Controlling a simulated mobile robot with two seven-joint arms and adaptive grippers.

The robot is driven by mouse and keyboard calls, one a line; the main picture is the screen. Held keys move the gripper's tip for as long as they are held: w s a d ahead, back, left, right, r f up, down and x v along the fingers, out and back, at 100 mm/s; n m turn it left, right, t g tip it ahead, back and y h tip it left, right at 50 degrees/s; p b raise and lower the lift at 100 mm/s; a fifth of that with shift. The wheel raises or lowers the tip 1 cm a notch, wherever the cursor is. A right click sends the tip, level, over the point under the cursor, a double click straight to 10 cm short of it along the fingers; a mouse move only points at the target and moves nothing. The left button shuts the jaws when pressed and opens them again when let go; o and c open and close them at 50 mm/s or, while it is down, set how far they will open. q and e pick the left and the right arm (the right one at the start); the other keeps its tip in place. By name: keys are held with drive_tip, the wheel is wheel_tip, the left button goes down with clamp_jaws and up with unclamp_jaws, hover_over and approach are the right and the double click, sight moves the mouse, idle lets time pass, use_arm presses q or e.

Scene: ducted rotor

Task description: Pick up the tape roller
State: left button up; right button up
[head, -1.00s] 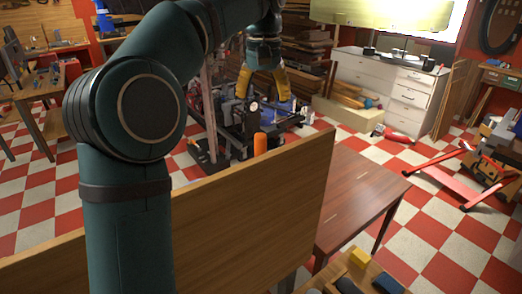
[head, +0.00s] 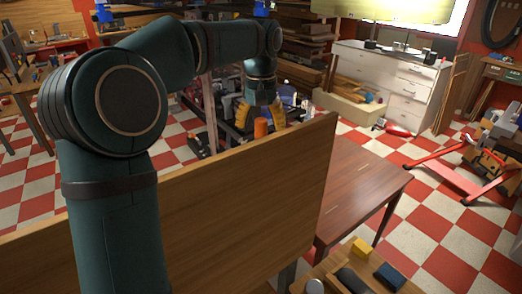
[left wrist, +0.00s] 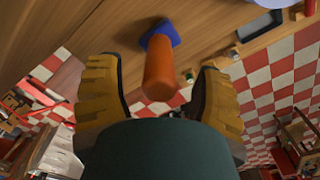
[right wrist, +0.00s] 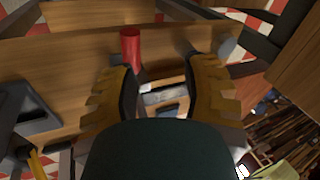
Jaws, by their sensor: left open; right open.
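An orange upright handle with a blue base, which looks like the tape roller (left wrist: 160,75), stands out from a wooden surface in the left wrist view. In the head view its orange top (head: 261,128) shows just above the edge of a wooden panel, and its lower part is hidden. My left gripper (head: 260,112) is open, its yellow fingers on either side of the orange handle; in the left wrist view gaps show on both sides. My right gripper (right wrist: 161,70) is open and empty; a red cylinder (right wrist: 130,45) is near its left finger.
The tall wooden panel (head: 250,200) stands between the head camera and the handle. A brown table (head: 360,190) is to its right. A small bench with a yellow block (head: 362,246) and a dark blue block (head: 389,277) is at the front.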

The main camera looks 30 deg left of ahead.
use_arm(q)
drive_tip(key=shift+f, duration=0.95)
use_arm(e)
drive_tip(key=shift+f, duration=0.2)
use_arm(q)
clamp_jaws()
drive_tip(key=shift+r, duration=0.1)
